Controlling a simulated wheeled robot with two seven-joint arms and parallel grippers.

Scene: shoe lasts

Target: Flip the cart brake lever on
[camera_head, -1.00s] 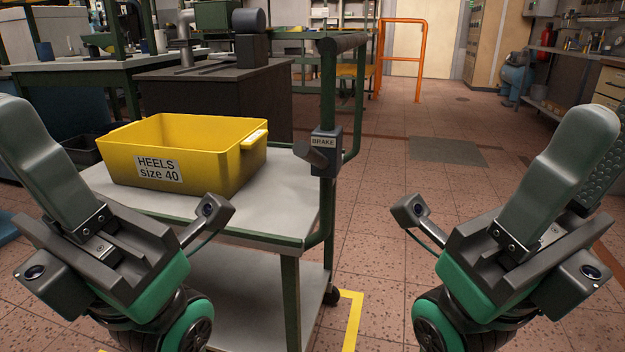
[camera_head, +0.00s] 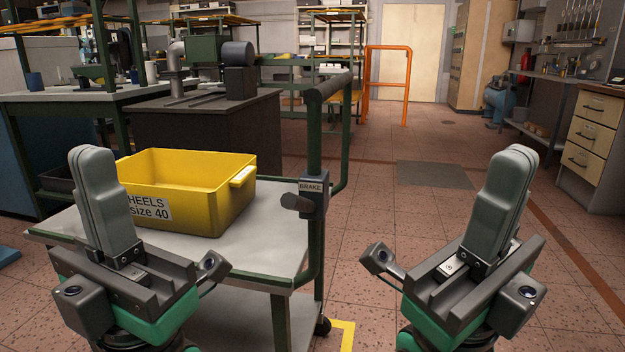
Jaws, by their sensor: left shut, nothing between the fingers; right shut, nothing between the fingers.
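The cart (camera_head: 262,257) has a grey top, green frame and an upright handle post on its right side. A dark brake box (camera_head: 314,187) labelled BRAKE is fixed to that post. The brake lever (camera_head: 296,203) is a dark stub that sticks out from the box toward the left and the camera. My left gripper (camera_head: 92,155) is shut and empty, pointing up in front of the cart's left part, apart from the lever. My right gripper (camera_head: 517,158) is shut and empty, pointing up over the floor to the right of the cart. Neither touches the cart's brake.
A yellow bin (camera_head: 215,205) labelled HEELS size 40 stands on the cart top, partly hidden by my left gripper. A dark cabinet with a machine (camera_head: 210,130) stands behind. An orange rail (camera_head: 386,86) is farther back. Floor right of the cart is clear.

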